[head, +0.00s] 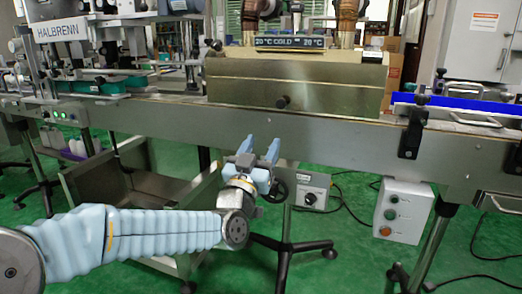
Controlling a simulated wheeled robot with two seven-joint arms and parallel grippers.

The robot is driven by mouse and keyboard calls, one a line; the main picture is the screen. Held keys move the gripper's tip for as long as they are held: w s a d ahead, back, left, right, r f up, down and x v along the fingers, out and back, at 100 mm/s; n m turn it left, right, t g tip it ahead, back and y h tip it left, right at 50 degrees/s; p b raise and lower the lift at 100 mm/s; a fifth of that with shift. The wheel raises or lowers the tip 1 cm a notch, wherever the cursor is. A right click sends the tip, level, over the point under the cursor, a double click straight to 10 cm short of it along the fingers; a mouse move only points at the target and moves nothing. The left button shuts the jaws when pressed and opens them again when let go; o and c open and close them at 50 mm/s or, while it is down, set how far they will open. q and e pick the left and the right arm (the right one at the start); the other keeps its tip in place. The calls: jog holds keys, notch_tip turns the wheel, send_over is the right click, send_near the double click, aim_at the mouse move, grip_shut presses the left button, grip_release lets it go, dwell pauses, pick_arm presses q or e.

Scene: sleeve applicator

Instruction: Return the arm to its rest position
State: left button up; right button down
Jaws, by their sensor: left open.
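My left arm, in a light blue ribbed sleeve, comes in from the lower left of the head view and reaches to the middle. My left gripper (259,152) points up and away, just in front of and below the conveyor's front rail. Its two light blue fingers are apart, with nothing between them. It looks close to the rail, but I cannot tell the exact gap. My right gripper is not in the view.
The sleeve applicator's conveyor (330,135) crosses the view, with a metal heat tunnel (310,85) on it. A grey button box (403,211) hangs at the right, and a small control box (311,190) sits behind my gripper. A metal bin (125,190) stands below left. Green floor is open at lower right.

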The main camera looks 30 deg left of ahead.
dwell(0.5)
pick_arm(q)
jog(key=w+d+f+m+g+h+p, duration=0.1)
jog(key=w+d+f+g+h, duration=0.15)
jog(key=f, duration=0.45)
jog(key=w+d+f+m+g+h, duration=0.1)
jog(key=w+d+f+g, duration=0.2)
jog(key=f, duration=0.4)
jog(key=s+d+f+g+h+p, duration=0.1)
jog(key=d+f+g, duration=0.25)
jog(key=f, duration=0.75)
jog(key=s+d+f+g+h+p, duration=0.15)
jog(key=d+f, duration=0.25)
jog(key=f, duration=0.6)
jog(key=s+d+f+g+h, duration=0.1)
jog(key=s+d+f+g, duration=0.2)
jog(key=s+f, duration=0.3)
jog(key=s+d+f+g+h, duration=0.1)
jog(key=s+d+f+g, duration=0.2)
jog(key=s+f, duration=0.4)
jog(key=s+d+f+n+g+h+p, duration=0.1)
jog(key=s+d+f+g, duration=0.3)
jog(key=s+f, duration=0.3)
jog(key=shift+s+f, duration=0.25)
jog(key=shift+g, duration=0.25)
